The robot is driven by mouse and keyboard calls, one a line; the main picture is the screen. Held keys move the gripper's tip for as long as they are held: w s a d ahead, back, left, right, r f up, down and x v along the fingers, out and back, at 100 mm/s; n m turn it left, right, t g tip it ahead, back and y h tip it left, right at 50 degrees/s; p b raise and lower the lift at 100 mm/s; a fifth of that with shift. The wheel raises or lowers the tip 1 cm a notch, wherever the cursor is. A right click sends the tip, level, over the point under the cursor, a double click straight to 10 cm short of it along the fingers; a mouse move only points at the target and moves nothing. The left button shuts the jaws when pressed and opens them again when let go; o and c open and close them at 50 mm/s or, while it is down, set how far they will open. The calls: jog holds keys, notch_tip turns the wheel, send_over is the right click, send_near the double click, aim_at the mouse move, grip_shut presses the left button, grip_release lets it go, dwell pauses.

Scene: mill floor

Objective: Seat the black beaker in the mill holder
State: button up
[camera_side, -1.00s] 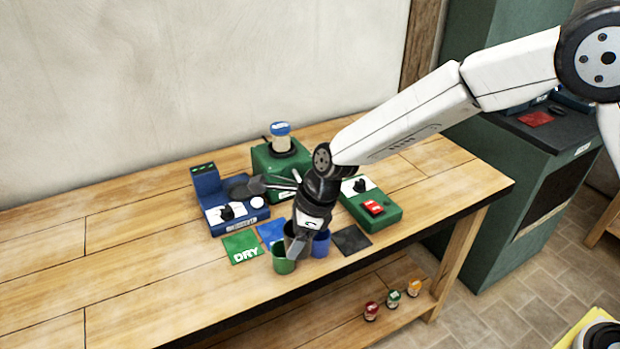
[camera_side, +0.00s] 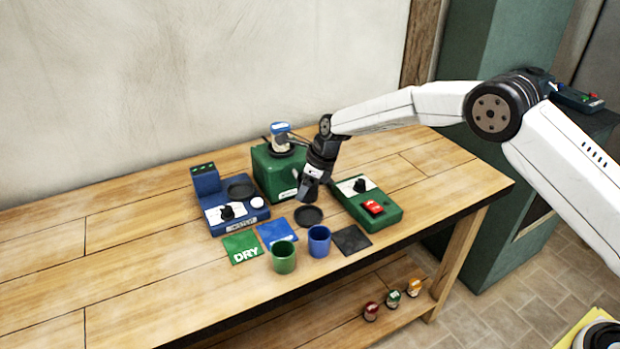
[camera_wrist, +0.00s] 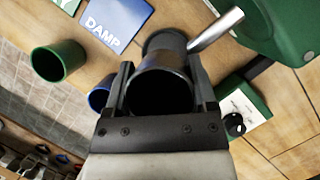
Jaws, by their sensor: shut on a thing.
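My gripper (camera_side: 308,194) is shut on the black beaker (camera_wrist: 160,97), whose open mouth faces the camera between the fingers in the wrist view. In the side view the gripper largely hides the beaker. It is held in front of the green mill (camera_side: 268,172), near its metal spout (camera_wrist: 215,30). A round dark dish (camera_side: 308,216), which looks like the holder, lies on the bench just below the gripper. In the wrist view a dark round rim (camera_wrist: 165,40) shows just beyond the beaker. I cannot tell whether the beaker touches it.
A green beaker (camera_side: 284,257) and a blue beaker (camera_side: 319,241) stand in front. Green, blue and black mats (camera_side: 351,240) lie around them. A blue device (camera_side: 228,205) stands left, a green switch box (camera_side: 366,204) right. The bench's front left is clear.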

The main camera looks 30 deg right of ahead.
jog(key=shift+w+d, duration=0.15)
jog(key=shift+d, duration=0.05)
jog(key=shift+f, duration=0.15)
jog(key=shift+f, duration=2.75)
jog(key=shift+f, duration=0.65)
jog(key=o, duration=1.1)
jog(key=v, duration=1.1)
dwell(0.5)
